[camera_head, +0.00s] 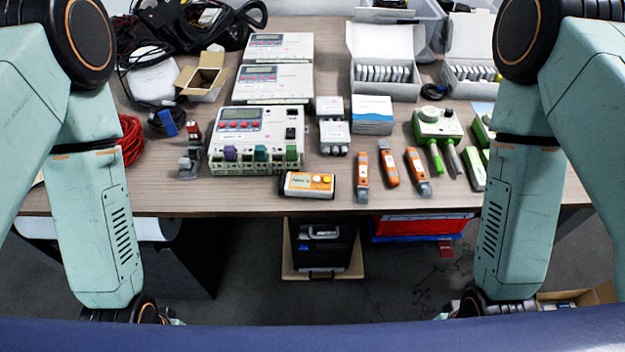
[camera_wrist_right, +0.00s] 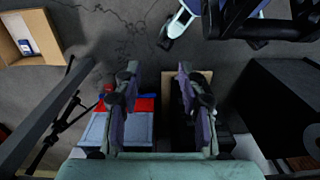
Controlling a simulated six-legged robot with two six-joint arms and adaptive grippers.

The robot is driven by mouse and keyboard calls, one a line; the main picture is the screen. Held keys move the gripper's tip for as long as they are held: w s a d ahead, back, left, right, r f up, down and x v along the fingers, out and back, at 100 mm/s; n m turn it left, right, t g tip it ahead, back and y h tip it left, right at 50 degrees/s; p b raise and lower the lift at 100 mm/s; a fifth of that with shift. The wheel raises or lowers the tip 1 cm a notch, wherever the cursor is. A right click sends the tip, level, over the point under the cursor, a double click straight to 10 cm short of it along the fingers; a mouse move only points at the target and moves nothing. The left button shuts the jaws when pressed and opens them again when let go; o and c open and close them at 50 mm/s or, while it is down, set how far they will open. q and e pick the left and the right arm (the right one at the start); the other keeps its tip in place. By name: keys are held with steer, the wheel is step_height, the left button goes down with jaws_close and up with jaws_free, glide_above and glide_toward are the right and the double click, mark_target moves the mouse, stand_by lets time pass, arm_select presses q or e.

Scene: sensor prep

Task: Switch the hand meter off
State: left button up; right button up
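A small orange and white box with a display and a yellow button, which looks like the hand meter (camera_head: 307,184), lies flat near the front edge of the table (camera_head: 240,200), in front of the large white meter unit. Its display is too small to read. My right gripper (camera_wrist_right: 157,75) is open and empty in the right wrist view, pointing at the floor area below the table. In the head view both arms hang down at the sides, well apart from the meter. My left gripper is hidden behind the blue edge at the bottom.
A white meter unit (camera_head: 256,139) stands behind the box. Orange and grey testers (camera_head: 388,163) lie to its right, with a green device (camera_head: 438,124) farther right. A grey bracket (camera_head: 190,160) stands to the left. A red and blue crate (camera_head: 418,228) is below the table.

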steer(key=shift+s+a, duration=0.1)
steer(key=shift+d, duration=0.2)
jaws_close()
stand_by(0.4)
steer(key=shift+a, duration=0.1)
stand_by(1.0)
